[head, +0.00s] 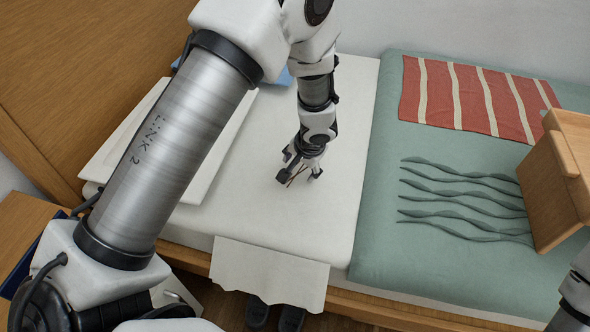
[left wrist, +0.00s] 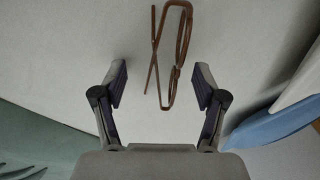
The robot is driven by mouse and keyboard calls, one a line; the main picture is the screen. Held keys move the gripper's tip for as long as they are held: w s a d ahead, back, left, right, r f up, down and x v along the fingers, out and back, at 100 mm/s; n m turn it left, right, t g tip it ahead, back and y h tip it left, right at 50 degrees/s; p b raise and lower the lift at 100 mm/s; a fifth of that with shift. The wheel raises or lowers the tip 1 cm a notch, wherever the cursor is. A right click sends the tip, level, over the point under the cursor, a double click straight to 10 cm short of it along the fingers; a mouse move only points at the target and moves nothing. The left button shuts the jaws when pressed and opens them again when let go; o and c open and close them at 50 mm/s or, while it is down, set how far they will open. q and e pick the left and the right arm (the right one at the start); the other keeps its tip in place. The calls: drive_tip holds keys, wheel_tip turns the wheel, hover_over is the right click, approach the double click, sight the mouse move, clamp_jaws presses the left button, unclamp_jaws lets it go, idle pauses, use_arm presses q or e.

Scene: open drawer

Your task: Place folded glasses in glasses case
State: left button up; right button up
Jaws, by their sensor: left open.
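The brown folded glasses (left wrist: 173,75) lie on the white bed surface, seen in the left wrist view just ahead of and partly between the fingers. My left gripper (left wrist: 160,86) is open, with one finger to each side of the glasses and a gap on both sides. In the head view my left gripper (head: 298,176) points down close to the white sheet, and only thin brown bits of the glasses show between its fingers. I cannot make out a glasses case for certain. My right gripper is not in view.
A blue item (left wrist: 268,132) lies at the right in the left wrist view, beside a white slab. A green blanket (head: 375,235) with a red striped cloth (head: 470,98) covers the right side. A wooden box (head: 548,195) stands there. White sheet around the gripper is clear.

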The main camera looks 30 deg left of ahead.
use_arm(q)
drive_tip(key=shift+r, duration=0.1)
drive_tip(key=c, duration=1.1)
drive_tip(key=shift+r, duration=0.1)
